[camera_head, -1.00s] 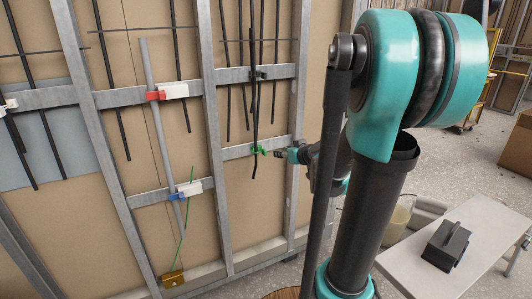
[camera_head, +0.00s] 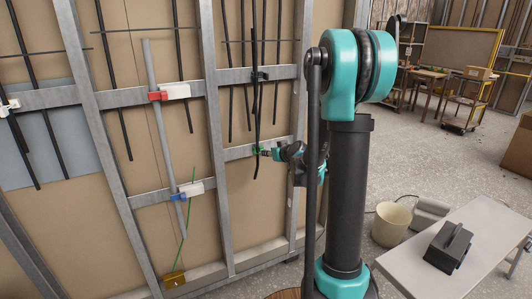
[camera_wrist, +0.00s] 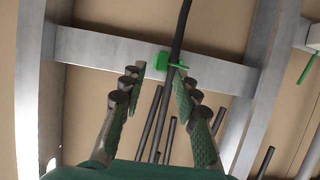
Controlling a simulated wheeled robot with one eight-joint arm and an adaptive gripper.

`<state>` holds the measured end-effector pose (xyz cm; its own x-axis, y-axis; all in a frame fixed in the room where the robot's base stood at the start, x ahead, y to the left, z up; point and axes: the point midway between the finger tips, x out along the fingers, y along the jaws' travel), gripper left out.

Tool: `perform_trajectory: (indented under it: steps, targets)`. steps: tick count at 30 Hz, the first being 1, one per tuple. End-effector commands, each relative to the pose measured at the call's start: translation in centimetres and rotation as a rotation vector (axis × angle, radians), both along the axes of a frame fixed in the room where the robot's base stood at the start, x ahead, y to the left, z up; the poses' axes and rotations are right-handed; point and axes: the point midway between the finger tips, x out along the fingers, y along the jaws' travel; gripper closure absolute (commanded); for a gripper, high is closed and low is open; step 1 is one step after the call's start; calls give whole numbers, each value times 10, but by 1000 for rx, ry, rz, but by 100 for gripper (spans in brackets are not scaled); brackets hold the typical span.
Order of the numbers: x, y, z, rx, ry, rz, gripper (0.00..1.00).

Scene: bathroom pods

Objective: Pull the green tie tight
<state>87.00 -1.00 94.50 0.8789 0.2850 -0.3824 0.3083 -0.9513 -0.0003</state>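The green tie (camera_head: 257,150) sits around a black cable (camera_head: 257,115) in front of the lower metal crossbar in the head view. In the wrist view the green tie (camera_wrist: 163,62) shows as a small block with a loop on the black cable (camera_wrist: 182,25). My gripper (camera_head: 267,151) is beside the tie on its right in the head view. In the wrist view my gripper (camera_wrist: 160,70) has its two fingers apart, with the tie and cable between or just beyond the tips. I cannot tell whether a finger touches the tie.
Metal studs and the crossbar (camera_head: 232,154) surround the spot. A white block with a blue clip (camera_head: 188,190) holds a grey pipe at left, with a thin green strip (camera_head: 185,222) hanging below. A bucket (camera_head: 391,224) and a low table (camera_head: 480,235) stand at right.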

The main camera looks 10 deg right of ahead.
Motion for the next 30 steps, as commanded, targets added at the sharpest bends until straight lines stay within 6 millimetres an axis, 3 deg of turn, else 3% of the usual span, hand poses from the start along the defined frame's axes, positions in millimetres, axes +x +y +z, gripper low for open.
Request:
perform_trajectory:
  steps: [9, 21, 28, 30]
  targets:
    - [31, 10, -14, -1, 0, 1, 69]
    - [35, 12, -16, -1, 0, 0, 69]
    - [35, 12, -16, -1, 0, 0, 98]
    - [35, 12, -16, -1, 0, 0, 100]
